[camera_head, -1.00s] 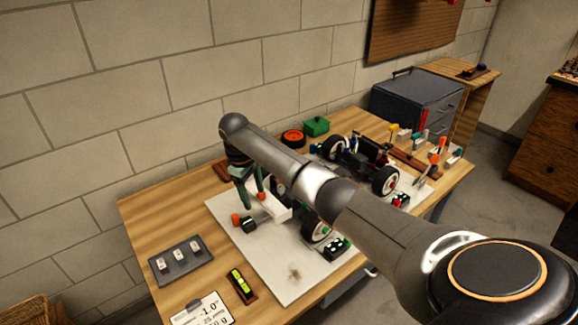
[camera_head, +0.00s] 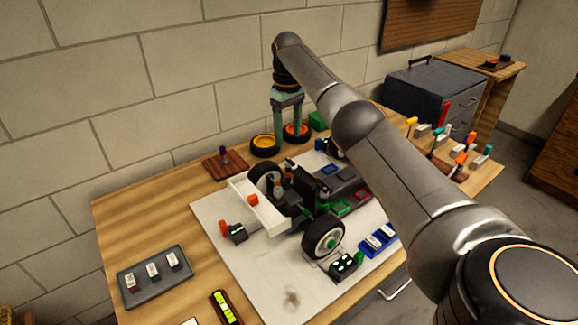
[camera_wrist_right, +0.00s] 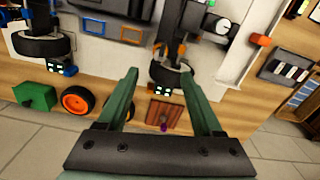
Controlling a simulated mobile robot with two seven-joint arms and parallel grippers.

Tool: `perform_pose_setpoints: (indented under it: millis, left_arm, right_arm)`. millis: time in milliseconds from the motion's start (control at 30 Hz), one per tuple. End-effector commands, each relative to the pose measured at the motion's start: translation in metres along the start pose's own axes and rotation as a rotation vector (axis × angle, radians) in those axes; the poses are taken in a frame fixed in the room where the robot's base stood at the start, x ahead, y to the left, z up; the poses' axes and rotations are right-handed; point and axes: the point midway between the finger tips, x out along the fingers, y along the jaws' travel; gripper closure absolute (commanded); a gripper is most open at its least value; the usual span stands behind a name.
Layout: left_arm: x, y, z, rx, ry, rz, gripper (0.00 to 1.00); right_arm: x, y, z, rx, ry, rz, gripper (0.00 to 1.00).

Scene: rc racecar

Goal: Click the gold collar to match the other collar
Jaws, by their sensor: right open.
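The RC car (camera_head: 305,195) stands on a pale mat (camera_head: 235,262), its white front bumper (camera_head: 256,207) toward the left. Small gold-orange parts (camera_head: 276,184) show at its front end, near the far front wheel (camera_head: 266,178). They are too small to tell which is the gold collar or how the two collars compare. My right gripper (camera_head: 290,137) points down, open and empty, at the back of the table beyond the car. In the right wrist view its two green fingers (camera_wrist_right: 158,76) are apart, with a car wheel (camera_wrist_right: 168,72) beyond them. My left gripper is out of view.
A yellow-rimmed wheel (camera_head: 265,145) and an orange-rimmed wheel (camera_head: 296,132) lie by my right gripper. A brown block (camera_head: 225,163) with a purple-topped peg is nearby. A grey tray (camera_head: 154,270) sits front left. My right forearm hides part of the car's rear.

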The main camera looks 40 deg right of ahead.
Motion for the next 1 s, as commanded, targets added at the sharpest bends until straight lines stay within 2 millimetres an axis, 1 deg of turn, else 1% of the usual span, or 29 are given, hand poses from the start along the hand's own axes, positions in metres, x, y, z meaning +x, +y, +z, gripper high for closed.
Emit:
perform_pose_setpoints:
  millis: [33,300,500,600,700,1000]
  left_arm:
    - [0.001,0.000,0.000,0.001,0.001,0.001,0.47]
    - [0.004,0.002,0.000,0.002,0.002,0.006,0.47]
    - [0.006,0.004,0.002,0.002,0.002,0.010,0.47]
    - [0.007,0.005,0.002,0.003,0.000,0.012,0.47]
    - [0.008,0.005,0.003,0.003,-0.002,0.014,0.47]
    - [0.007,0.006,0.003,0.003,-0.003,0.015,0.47]
  right_arm:
    - [0.010,0.001,0.001,0.000,-0.003,0.001,0.32]
    - [0.066,0.000,0.001,0.000,-0.004,0.000,0.32]
    - [0.098,-0.001,0.001,0.000,-0.003,0.000,0.32]
    - [0.107,-0.001,0.000,0.000,-0.002,0.000,0.32]
    - [0.112,-0.001,0.000,-0.001,-0.001,0.000,0.32]
    - [0.113,0.000,0.000,-0.001,0.000,0.000,0.34]
